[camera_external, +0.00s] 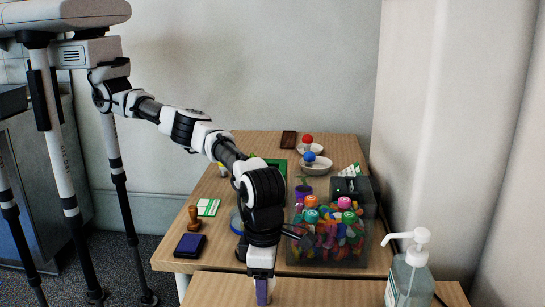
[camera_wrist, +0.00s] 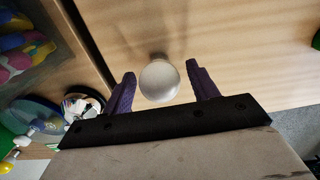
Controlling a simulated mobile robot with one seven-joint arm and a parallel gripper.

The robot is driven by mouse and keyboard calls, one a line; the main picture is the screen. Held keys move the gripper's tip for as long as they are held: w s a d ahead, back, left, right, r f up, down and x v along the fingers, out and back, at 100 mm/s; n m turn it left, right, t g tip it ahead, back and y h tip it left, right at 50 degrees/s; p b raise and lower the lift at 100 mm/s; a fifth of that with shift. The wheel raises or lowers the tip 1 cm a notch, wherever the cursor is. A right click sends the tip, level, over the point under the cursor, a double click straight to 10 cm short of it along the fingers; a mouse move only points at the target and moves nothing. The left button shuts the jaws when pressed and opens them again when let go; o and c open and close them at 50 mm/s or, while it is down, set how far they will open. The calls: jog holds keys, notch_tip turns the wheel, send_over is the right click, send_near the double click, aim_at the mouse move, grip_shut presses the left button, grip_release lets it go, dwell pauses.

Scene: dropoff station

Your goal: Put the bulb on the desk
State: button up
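The bulb (camera_wrist: 159,81) is a whitish round globe in the wrist view. It is between the two purple fingers of my gripper (camera_wrist: 161,78), with a narrow gap showing on each side. My gripper looks open around it. The bulb is over the light wood desk (camera_wrist: 235,45), with a dark shadow right beside it; its base is hidden. In the external view my gripper (camera_external: 262,291) points down at the front wooden surface (camera_external: 335,291), and the bulb cannot be made out there.
Behind is another wooden table (camera_external: 220,185) with a clear bin of colourful items (camera_external: 330,245), a wooden stamp (camera_external: 194,219), a dark blue ink pad (camera_external: 190,245) and small bowls (camera_external: 316,165). A pump bottle (camera_external: 410,272) stands at right. The front surface is clear between gripper and bottle.

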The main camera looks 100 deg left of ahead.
notch_tip(320, 180, up, 12)
jog(key=b, duration=0.2)
jog(key=shift+r, duration=0.2)
dwell(0.3)
